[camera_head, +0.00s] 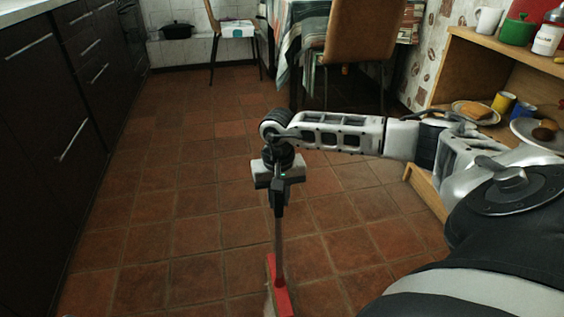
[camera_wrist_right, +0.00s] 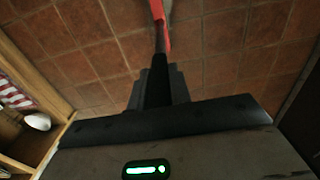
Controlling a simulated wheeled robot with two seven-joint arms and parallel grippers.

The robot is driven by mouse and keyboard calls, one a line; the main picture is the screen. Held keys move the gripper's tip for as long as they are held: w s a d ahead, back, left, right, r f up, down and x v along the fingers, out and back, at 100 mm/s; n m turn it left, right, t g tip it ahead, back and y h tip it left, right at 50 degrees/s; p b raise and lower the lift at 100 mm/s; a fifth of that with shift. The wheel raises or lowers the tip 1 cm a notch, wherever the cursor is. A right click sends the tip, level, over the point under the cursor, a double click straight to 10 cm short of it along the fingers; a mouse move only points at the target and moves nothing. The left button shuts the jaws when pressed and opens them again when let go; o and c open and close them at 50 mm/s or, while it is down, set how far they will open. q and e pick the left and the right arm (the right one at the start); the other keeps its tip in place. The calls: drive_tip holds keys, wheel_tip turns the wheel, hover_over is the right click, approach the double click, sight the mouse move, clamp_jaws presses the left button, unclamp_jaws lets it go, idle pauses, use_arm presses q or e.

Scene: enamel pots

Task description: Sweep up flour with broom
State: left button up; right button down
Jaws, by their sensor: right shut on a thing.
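The broom has a thin dark handle and a red head (camera_head: 280,288) with pale bristles at the lower edge of the head view. My right gripper (camera_head: 278,200) points down and is shut on the broom's handle, with the head below it close to the tiled floor. I cannot tell whether the bristles touch the floor. In the right wrist view the fingers (camera_wrist_right: 160,80) are closed and the broom's red part (camera_wrist_right: 159,22) extends beyond them. I cannot make out any flour on the floor. My left gripper is not in view.
Dark cabinets (camera_head: 55,130) line the left. A wooden shelf unit (camera_head: 440,90) with dishes and food stands at right. A table with a striped cloth (camera_head: 300,35) and a brown chair (camera_head: 355,35) stand at the back. The reddish tiled floor (camera_head: 190,190) between is clear.

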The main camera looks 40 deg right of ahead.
drive_tip(key=w+a+r+p, duration=0.1)
drive_tip(key=w+a+r, duration=0.2)
drive_tip(key=a, duration=0.4)
drive_tip(key=shift+w+a+r, duration=0.3)
drive_tip(key=shift+w+a, duration=0.05)
drive_tip(key=shift+w, duration=0.5)
